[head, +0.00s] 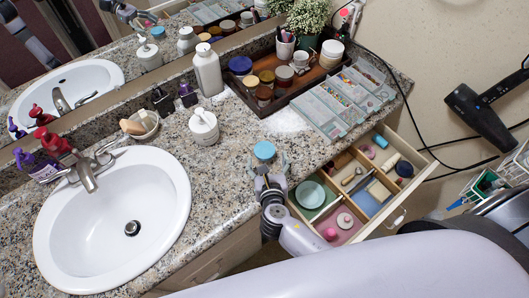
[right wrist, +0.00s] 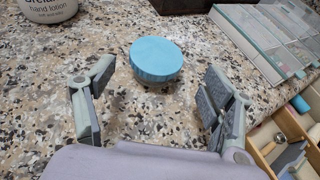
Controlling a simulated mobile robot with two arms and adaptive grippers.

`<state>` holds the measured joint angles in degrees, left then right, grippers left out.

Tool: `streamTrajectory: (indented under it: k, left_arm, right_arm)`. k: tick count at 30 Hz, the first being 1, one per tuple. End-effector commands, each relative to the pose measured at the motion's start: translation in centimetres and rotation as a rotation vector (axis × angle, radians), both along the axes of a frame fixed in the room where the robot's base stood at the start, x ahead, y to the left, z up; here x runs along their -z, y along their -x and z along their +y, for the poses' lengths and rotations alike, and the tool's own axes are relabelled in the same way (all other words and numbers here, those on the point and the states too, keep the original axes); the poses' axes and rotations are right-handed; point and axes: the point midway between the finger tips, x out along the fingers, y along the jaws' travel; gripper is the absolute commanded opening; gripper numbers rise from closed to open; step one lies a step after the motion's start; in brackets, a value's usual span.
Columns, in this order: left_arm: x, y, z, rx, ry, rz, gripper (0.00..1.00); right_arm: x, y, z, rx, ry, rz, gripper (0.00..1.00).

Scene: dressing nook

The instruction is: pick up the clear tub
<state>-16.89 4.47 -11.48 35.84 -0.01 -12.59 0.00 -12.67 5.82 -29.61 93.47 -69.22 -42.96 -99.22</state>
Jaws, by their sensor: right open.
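A small round tub with a light blue lid (head: 264,150) stands upright on the granite counter near its front edge. Its blue lid shows clearly in the right wrist view (right wrist: 156,60); the body below is mostly hidden, so I cannot confirm that it is clear. My right gripper (head: 268,172) is open and empty at the near side of this tub. In the right wrist view its fingers (right wrist: 155,105) are spread wide, with the tub just beyond and between their lines, apart from both. My left gripper is not in view.
An open drawer (head: 388,212) with divided compartments is right of the gripper. A clear-lidded organizer (head: 322,115) and a dark tray (head: 283,103) lie behind the tub. Speckled counter is free around the tub.

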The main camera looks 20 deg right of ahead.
Motion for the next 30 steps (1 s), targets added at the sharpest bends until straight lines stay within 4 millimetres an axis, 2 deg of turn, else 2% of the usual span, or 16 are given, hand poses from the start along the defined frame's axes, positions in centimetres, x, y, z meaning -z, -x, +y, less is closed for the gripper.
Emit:
streamTrajectory:
  k: [6,9,18,30]
  left_arm:
    - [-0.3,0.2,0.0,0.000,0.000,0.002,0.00]
    - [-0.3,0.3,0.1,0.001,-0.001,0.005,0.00]
    - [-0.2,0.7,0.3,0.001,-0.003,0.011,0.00]
    - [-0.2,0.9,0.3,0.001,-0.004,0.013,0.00]
  right_arm:
    - [1.2,-3.1,-0.2,0.001,0.001,-0.003,0.76]
    - [1.6,-4.0,-0.4,0.001,0.001,-0.002,0.76]
    - [1.8,-4.4,-0.5,0.000,0.000,-0.001,0.76]
    - [1.8,-4.3,-0.5,0.000,0.000,-0.001,0.49]
